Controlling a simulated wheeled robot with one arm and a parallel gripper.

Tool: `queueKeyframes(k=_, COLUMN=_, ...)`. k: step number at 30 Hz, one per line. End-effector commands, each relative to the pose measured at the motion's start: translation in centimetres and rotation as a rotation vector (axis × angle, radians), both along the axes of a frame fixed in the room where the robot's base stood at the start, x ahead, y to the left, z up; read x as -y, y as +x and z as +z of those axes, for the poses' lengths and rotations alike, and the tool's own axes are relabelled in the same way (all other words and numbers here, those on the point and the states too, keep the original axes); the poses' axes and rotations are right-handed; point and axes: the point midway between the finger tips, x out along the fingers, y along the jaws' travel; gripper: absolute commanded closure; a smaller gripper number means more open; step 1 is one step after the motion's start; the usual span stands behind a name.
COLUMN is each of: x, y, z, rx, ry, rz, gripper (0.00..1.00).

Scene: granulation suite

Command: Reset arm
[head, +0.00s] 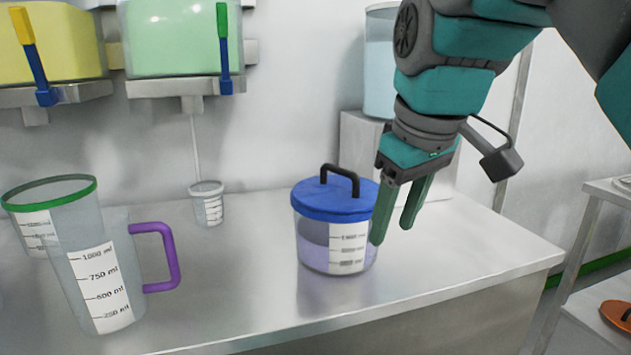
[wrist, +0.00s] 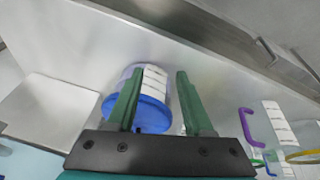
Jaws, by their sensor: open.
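My gripper (head: 393,232) hangs from my teal and grey arm at the right of the head view, pointing down. Its two green fingers are apart with nothing between them that I can make out as held. A clear container with a blue lid (head: 335,205) and black handle stands upright on the bench just left of the gripper; one finger overlaps its right edge in the head view. In the wrist view the gripper fingers (wrist: 155,105) spread in front of the blue-lidded container (wrist: 150,115), partly hiding it. Whether they touch it I cannot tell.
The steel bench (head: 230,290) holds a measuring jug with a purple handle (head: 105,285), a green-rimmed jug (head: 35,215) and a small beaker (head: 208,204). Yellow (head: 55,45) and green (head: 180,40) tanks hang on the wall. A tall clear vessel (head: 380,65) stands behind my arm.

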Motion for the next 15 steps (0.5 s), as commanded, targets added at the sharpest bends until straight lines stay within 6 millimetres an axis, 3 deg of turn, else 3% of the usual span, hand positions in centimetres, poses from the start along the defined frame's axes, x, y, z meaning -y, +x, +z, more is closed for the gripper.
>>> queueKeyframes(k=8, x=1.6, y=-2.5, z=-8.7, rx=-0.138, ry=0.012, rz=-0.156, gripper=0.48)
queueKeyframes(k=15, x=3.3, y=-7.1, z=-17.9, rx=-0.274, ry=0.008, rz=-0.318, gripper=0.48)
